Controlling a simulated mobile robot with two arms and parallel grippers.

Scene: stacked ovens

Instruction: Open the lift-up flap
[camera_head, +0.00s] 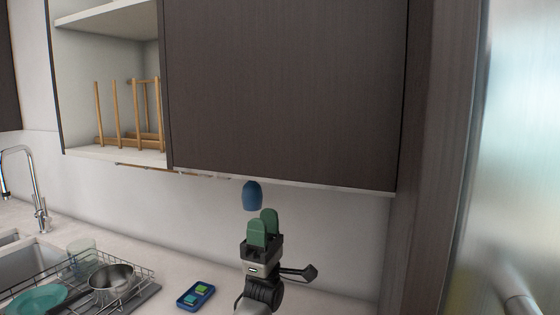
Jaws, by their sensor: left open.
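The lift-up flap (285,85) is a dark brown front panel on the wall cabinet, and it hangs down closed. No handle shows on it. Its lower edge runs along the pale underside of the cabinet. My left gripper (262,227), with green fingertips, points up below the flap's lower edge. It is open and empty, and in the picture it is apart from the flap. My right gripper is not in view.
A small blue rounded object (252,196) shows just above my fingertips; its support is unclear. An open shelf (110,154) holds a wooden rack (130,130). A dish rack (100,285) and blue tray (195,297) lie below. A metallic surface (515,150) stands right.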

